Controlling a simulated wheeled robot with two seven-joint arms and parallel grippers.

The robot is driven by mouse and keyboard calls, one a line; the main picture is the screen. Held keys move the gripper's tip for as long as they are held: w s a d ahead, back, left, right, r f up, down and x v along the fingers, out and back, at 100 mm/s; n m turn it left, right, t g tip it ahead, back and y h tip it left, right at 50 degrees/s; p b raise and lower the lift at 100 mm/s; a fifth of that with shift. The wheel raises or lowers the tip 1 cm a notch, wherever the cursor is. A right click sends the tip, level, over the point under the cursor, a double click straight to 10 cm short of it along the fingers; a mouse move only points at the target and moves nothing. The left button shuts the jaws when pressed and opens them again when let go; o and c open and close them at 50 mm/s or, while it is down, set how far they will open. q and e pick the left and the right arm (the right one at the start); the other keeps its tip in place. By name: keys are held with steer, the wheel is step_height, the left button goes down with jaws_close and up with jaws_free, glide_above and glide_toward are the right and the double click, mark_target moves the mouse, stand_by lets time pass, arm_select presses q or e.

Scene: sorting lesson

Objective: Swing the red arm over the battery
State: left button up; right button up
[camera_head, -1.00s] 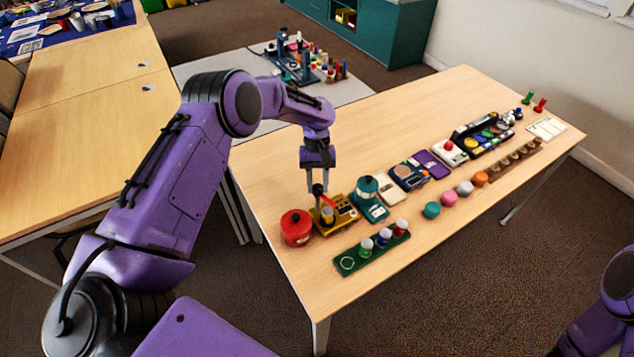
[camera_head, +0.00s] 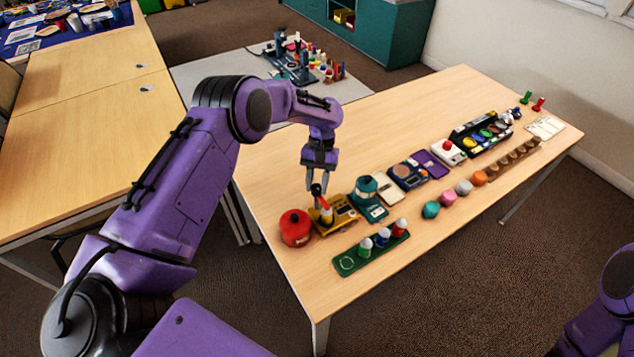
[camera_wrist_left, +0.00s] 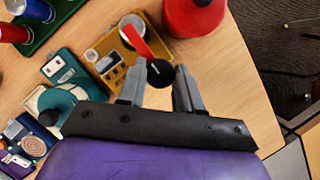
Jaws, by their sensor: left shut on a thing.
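A yellow battery tester (camera_head: 343,208) stands near the table's left end, and it also shows in the wrist view (camera_wrist_left: 108,64). Its red arm (camera_head: 322,199) ends in a black knob (camera_wrist_left: 160,73). In the wrist view the red arm (camera_wrist_left: 139,42) runs from the knob to the top of an upright cylinder, the battery (camera_wrist_left: 130,22), and overlaps part of it. My left gripper (camera_head: 317,184) is shut on the knob, one finger on each side. The battery's lower part is partly hidden by the arm in the wrist view. My right gripper is out of view.
A red canister (camera_head: 295,228) stands close to the left of the tester. A teal device (camera_head: 368,198) stands close on the right. A green tray (camera_head: 350,262) with small bottles lies in front. The table (camera_head: 270,170) is clear behind the tester.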

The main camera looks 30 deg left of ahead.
arm_select(q)
steer(key=o, duration=1)
steer(key=b+v, duration=0.2)
steer(key=v, duration=0.8)
steer(key=shift+w+r, duration=0.2)
steer(key=shift+r, duration=0.05)
steer(key=shift+r, duration=0.1)
